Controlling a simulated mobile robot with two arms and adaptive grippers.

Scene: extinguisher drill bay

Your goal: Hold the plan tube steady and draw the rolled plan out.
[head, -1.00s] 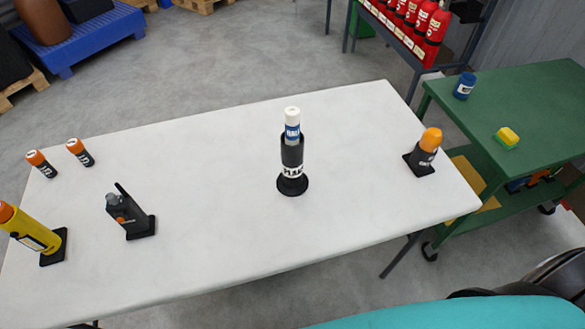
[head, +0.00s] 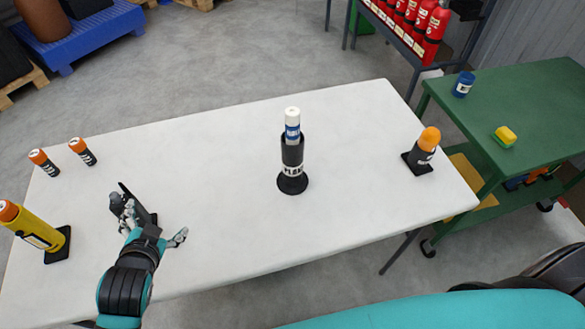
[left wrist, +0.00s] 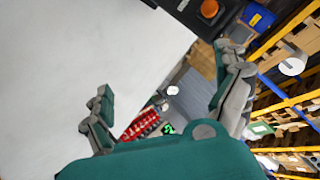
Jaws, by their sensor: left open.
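The plan tube (head: 292,158) is a black upright cylinder with a white lettered band and a round flared foot, standing mid-table. The rolled plan (head: 292,122), white with a blue band, sticks up out of its top. My left gripper (head: 155,226) is open and empty over the left front of the table, well to the left of the tube, apart from it. It overlaps the dark holder there in the head view. In the left wrist view its spread fingers (left wrist: 165,92) have nothing between them; the tube does not show there. My right gripper is not in view.
The white table (head: 225,230) is clear around the tube. A dark holder (head: 117,200), a yellow orange-topped cylinder (head: 35,232) and two small orange-capped cylinders (head: 82,151) stand left. An orange-topped dark holder (head: 424,151) stands right, by a green cart (head: 545,95).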

